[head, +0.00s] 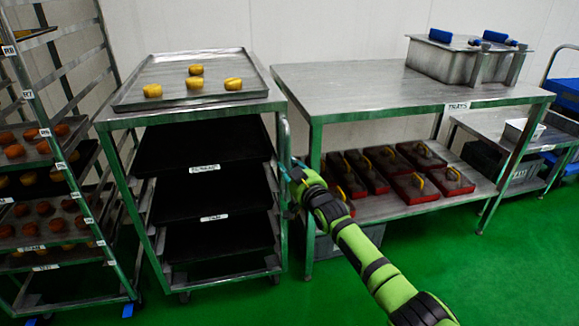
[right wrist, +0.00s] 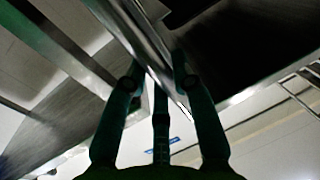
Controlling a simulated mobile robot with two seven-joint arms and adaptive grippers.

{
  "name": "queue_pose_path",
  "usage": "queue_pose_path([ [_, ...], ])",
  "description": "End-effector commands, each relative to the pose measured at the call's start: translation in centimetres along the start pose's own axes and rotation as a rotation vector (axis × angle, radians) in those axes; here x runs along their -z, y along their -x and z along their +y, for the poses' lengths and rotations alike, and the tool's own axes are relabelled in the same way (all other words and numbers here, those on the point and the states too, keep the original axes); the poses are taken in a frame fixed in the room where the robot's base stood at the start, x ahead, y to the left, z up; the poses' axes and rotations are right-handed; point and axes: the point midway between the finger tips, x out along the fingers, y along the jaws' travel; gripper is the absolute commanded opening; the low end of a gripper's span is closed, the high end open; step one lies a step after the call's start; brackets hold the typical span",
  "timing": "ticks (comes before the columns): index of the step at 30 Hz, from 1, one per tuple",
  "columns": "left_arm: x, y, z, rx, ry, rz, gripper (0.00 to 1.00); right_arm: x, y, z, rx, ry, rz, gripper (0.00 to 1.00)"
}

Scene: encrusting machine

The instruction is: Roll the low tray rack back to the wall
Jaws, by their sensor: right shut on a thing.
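The low tray rack (head: 220,107) is a metal frame in the middle of the head view, standing close to the white wall on the green floor. My right gripper (head: 296,172) is at the rack's right side, shut on the upright handle (head: 284,142). In the right wrist view the metal bar (right wrist: 150,62) runs between the gripper's two fingers (right wrist: 160,85). The fingertips are partly hidden in the head view. My left gripper is out of view.
A tall rack (head: 75,190) with trays of pastries stands close on the left. A steel table (head: 350,90) labelled TRAYS, with several red boxes (head: 412,187) on its lower shelf, stands close on the right. Open green floor (head: 240,305) lies in front.

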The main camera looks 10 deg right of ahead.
Motion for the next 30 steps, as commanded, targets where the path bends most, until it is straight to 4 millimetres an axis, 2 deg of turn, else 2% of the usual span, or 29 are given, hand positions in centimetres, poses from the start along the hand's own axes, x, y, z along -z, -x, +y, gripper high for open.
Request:
queue_pose_path([
  [16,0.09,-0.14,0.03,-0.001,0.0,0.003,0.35,0.13,-0.06,0.03,-0.001,0.0,0.001,0.0],
  [17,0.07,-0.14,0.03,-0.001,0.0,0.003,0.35,0.17,-0.07,0.03,-0.001,0.0,0.001,0.38],
  [18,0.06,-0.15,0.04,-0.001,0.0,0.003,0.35,0.19,-0.08,0.03,-0.001,0.0,0.002,0.51],
  [30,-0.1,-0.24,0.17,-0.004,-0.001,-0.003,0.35,-0.17,0.21,-0.03,0.0,-0.001,-0.002,0.51],
])
